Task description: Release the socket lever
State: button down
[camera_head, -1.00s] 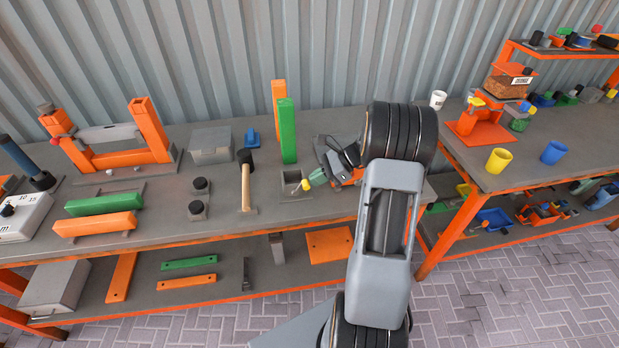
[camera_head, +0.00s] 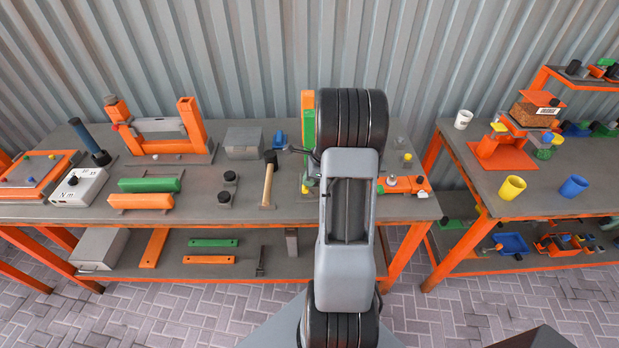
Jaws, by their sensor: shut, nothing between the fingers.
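A green plank (camera_head: 308,128) stands upright beside an orange upright plank (camera_head: 306,97) on the left table. Their base is mostly hidden behind my arm. A small yellow knob (camera_head: 309,182) with a green part shows low at the planks, at the left edge of my arm. It may belong to the socket lever; the lever itself and the socket are not clear. Part of my gripper (camera_head: 292,150) pokes out left of my arm, in front of the green plank. It is shut and empty, and the rest of it is hidden.
A hammer (camera_head: 268,180) lies left of the planks, with a grey box (camera_head: 243,142) behind it. An orange device (camera_head: 404,185) lies right of my arm. A second table (camera_head: 520,185) holds a yellow cup (camera_head: 512,187) and a blue cup (camera_head: 574,187).

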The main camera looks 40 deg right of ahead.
jog(key=shift+w+a+f, duration=0.2)
jog(key=shift+w+a, duration=0.35)
jog(key=shift+a, duration=0.2)
jog(key=shift+r, duration=0.1)
dwell(0.3)
notch_tip(320, 180, up, 10)
jog(key=p, duration=0.5)
jog(key=shift+w+a+p, duration=0.25)
jog(key=shift+a+p, duration=0.05)
jog(key=shift+p, duration=0.1)
